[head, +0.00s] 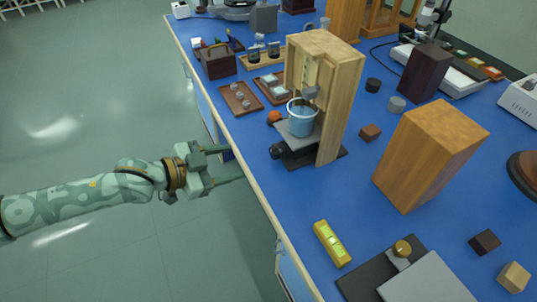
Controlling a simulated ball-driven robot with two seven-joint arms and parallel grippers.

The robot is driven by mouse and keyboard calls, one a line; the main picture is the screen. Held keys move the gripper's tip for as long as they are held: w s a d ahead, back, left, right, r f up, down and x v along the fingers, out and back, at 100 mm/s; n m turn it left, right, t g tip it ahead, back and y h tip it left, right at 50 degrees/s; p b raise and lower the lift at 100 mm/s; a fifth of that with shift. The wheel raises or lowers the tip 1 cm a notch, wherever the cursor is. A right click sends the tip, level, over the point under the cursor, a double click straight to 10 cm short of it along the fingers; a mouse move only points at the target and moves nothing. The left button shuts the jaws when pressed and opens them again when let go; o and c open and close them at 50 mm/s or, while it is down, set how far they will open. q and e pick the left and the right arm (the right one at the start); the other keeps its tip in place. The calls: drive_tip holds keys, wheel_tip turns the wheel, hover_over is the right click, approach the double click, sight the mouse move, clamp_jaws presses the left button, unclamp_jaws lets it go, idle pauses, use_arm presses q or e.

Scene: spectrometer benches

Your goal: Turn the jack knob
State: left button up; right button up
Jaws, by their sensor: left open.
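A small lab jack with a grey top plate (290,132) stands near the bench's left edge, against a wooden stand. Its black knob (277,152) sticks out to the left. A beaker of blue liquid (300,121) is on or just above the top plate; I cannot tell which. My left gripper (237,164) is open and empty, to the left of the knob and apart from it, with its fingers pointing right at the bench edge. My right gripper is not in view.
The wooden stand (345,100) rises behind the jack. A tall wooden block (432,150) stands to the right. A yellow spirit level (332,243) lies nearer me. The blue bench top between jack and level is clear.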

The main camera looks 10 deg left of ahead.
sight(272, 154)
use_arm(q)
drive_tip(key=b+x, duration=0.3)
drive_tip(key=x, duration=0.8)
drive_tip(key=shift+w+d+f+b, duration=0.1)
drive_tip(key=shift+w+f+b, duration=0.1)
drive_tip(key=shift+f+b, duration=0.15)
drive_tip(key=shift+w+d, duration=0.35)
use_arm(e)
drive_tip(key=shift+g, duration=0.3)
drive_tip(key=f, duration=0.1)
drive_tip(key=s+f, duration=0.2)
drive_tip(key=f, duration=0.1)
use_arm(q)
drive_tip(key=c, duration=1)
